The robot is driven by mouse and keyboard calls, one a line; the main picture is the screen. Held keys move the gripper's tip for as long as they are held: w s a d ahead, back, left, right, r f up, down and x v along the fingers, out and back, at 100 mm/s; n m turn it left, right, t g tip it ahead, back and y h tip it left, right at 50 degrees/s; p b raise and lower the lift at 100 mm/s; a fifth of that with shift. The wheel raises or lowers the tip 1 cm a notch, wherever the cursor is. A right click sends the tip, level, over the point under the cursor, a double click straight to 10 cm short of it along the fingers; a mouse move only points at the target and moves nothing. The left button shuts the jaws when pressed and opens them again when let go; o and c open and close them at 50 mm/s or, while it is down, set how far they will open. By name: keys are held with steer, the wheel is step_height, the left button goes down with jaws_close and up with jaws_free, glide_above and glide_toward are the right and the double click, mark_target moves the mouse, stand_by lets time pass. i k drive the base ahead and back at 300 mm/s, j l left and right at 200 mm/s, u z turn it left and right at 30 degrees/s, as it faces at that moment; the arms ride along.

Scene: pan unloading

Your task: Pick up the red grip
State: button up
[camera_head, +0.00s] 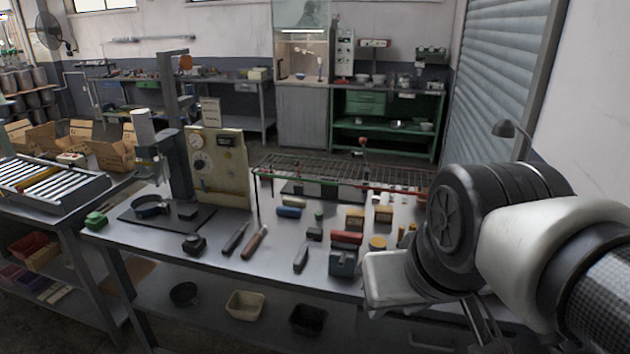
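A red bar-shaped grip (346,237) lies on the grey workbench (215,262), right of the middle, just behind a dark grey block-like device (343,263). My gripper (392,280) is at the lower right, to the right of the red grip and apart from it in the picture. My own arm hides much of the gripper, and its fingertips cannot be made out. Nothing is seen held in it.
A wire rack (345,174) spans the bench behind the red grip. A blue roll (289,212), wooden blocks (355,218) and a yellow cylinder (378,243) lie nearby. Dark-handled tools (236,238) lie left. A press (176,165) stands further left.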

mark_target(337, 235)
steer(key=i+j+z, duration=0.25)
steer(key=z, duration=0.15)
steer(key=i+j+z, duration=0.6)
steer(key=j+z, duration=0.2)
